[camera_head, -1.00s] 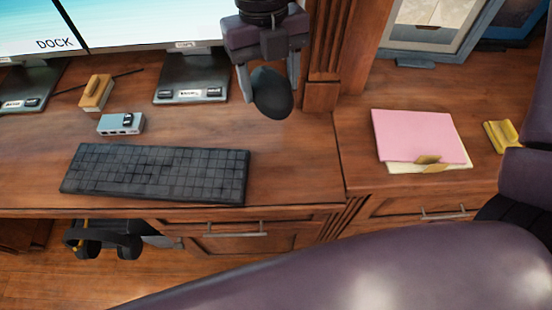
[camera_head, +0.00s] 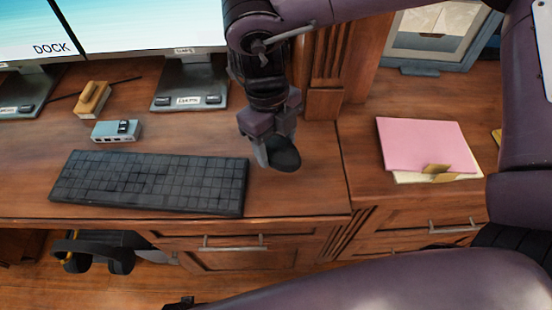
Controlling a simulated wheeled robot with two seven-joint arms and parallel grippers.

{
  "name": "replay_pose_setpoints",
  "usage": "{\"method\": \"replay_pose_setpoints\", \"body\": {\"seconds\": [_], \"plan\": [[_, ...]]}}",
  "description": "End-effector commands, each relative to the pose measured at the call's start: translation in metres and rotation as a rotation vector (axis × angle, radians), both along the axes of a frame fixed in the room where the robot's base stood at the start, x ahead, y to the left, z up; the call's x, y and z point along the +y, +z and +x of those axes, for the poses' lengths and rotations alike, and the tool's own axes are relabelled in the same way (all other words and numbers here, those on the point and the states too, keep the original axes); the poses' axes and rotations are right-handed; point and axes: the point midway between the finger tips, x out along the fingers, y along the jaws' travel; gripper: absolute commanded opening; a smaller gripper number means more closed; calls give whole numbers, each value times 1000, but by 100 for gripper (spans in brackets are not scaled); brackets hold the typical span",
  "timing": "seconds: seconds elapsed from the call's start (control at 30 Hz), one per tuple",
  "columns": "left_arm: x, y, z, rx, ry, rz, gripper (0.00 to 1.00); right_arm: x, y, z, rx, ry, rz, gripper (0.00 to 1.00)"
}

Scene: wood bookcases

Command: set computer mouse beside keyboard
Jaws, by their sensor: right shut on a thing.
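The black computer mouse (camera_head: 284,154) is held in my right gripper (camera_head: 268,157), just right of the keyboard's upper right corner in the head view. The fingers are shut on it and partly hide it. Whether the mouse touches the desk I cannot tell. The dark keyboard (camera_head: 150,182) lies flat on the wooden desk (camera_head: 300,195), near its front edge. My left gripper is not in view.
Monitor stands (camera_head: 190,84) stand behind the keyboard. A small grey hub (camera_head: 116,131) and a yellow-brown block (camera_head: 92,98) lie behind it. Pink paper (camera_head: 425,143) lies on the right desk section. Headphones (camera_head: 105,250) hang below the desk edge. The desk right of the keyboard is clear.

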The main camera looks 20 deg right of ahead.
Motion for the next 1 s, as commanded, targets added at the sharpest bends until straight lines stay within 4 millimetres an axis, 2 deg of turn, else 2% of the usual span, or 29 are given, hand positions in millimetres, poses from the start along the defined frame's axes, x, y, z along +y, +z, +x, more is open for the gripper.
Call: {"method": "replay_pose_setpoints", "body": {"seconds": [0.23, 0.43, 0.6, 0.83, 0.87, 1.0], "plan": [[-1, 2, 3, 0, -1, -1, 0, 0, -20, 0, 1, 1, 0, 35], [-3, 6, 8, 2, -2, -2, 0, 0, -50, 0, 1, 0, -2, 35], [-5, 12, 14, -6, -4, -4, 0, 0, -53, 0, -1, -1, -1, 35], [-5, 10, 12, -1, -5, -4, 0, 0, -56, 0, 0, 0, 0, 35], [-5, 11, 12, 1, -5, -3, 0, 0, -55, 0, -1, 0, 0, 62], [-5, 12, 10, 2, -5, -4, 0, 0, -55, 0, -1, 0, 0, 80]]}}
